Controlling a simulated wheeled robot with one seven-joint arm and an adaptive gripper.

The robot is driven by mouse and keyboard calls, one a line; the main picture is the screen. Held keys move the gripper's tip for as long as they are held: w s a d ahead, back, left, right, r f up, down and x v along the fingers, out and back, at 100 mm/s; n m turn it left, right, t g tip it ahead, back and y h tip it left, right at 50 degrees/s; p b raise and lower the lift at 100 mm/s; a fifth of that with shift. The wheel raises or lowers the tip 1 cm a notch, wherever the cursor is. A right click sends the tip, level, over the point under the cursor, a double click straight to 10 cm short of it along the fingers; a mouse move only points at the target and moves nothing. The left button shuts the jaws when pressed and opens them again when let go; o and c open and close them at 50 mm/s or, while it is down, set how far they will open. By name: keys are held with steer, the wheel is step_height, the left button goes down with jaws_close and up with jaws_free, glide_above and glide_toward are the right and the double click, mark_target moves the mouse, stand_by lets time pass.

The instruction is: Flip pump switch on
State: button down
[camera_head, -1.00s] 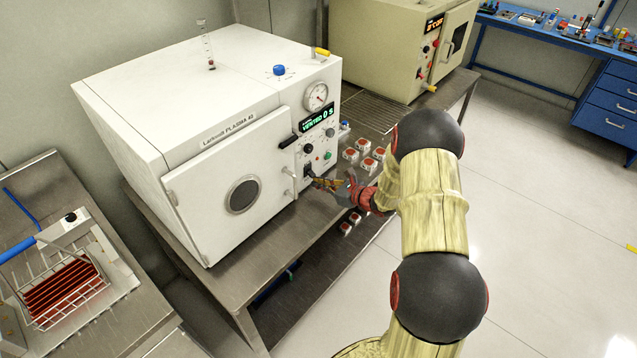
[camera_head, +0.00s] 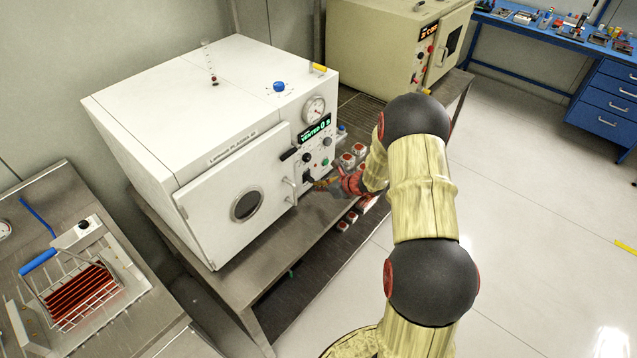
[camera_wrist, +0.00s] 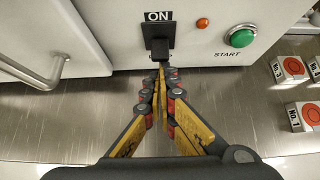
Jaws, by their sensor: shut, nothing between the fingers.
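The pump switch (camera_wrist: 160,48) is a black rocker or lever under an "ON" label (camera_wrist: 158,16) on the white front panel of the plasma machine (camera_head: 215,105). In the head view the switch sits low on the panel, by my gripper (camera_head: 318,184). In the wrist view my gripper (camera_wrist: 160,68) is shut and empty, with its fingertips right at the lower end of the switch. I cannot tell whether they touch it. The fingertips lie just below the switch's lever, which shows below its black plate.
A green START button (camera_wrist: 241,37) and a small red lamp (camera_wrist: 202,23) are right of the switch. The door handle (camera_wrist: 45,70) is to the left. Numbered white boxes with red circles (camera_wrist: 292,68) stand on the steel bench at right. The display reads "VENTED" (camera_head: 314,132).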

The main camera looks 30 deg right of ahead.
steer(key=r+g+p, duration=0.1)
steer(key=p, duration=0.3)
steer(key=g+h+p, duration=0.1)
steer(key=g+p, duration=0.1)
steer(key=p, duration=0.2)
steer(key=shift+r, duration=0.5)
steer(key=shift+r+p, duration=0.6)
steer(key=shift+r, duration=0.2)
steer(key=shift+w+r, duration=0.1)
steer(key=p+v, duration=0.6)
steer(key=v, duration=0.3)
steer(key=shift+r, duration=0.5)
